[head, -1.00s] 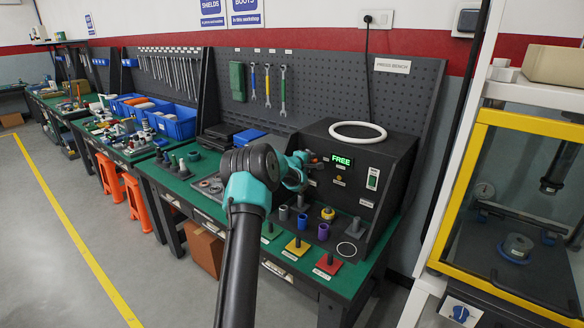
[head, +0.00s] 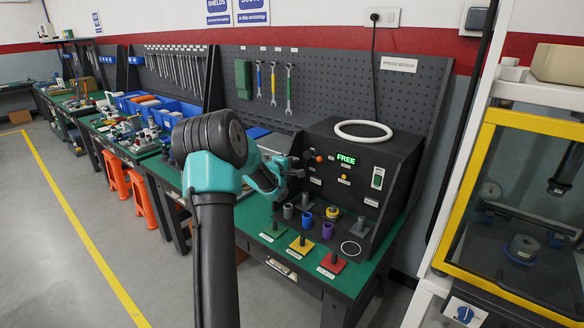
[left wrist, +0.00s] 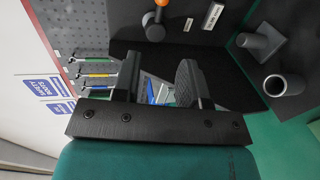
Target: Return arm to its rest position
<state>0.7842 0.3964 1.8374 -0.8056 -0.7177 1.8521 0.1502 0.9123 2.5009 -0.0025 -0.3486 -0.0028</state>
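My left arm comes up from the bottom of the head view, its dark and teal links in front of the bench. My left gripper (head: 294,168) is left of the black press box (head: 360,165), above the green bench top. In the left wrist view its two black fingers (left wrist: 160,78) stand apart with nothing gripped between them. The box carries a lit green FREE display (head: 346,160) and a white ring (head: 363,131) on top. My right gripper is not in view.
Grey, blue, yellow and purple cylindrical parts stand before the box, including a purple one (head: 327,230). Green, yellow and red post bases, such as the red one (head: 332,263), line the front edge. A yellow-framed cabinet (head: 490,118) stands right.

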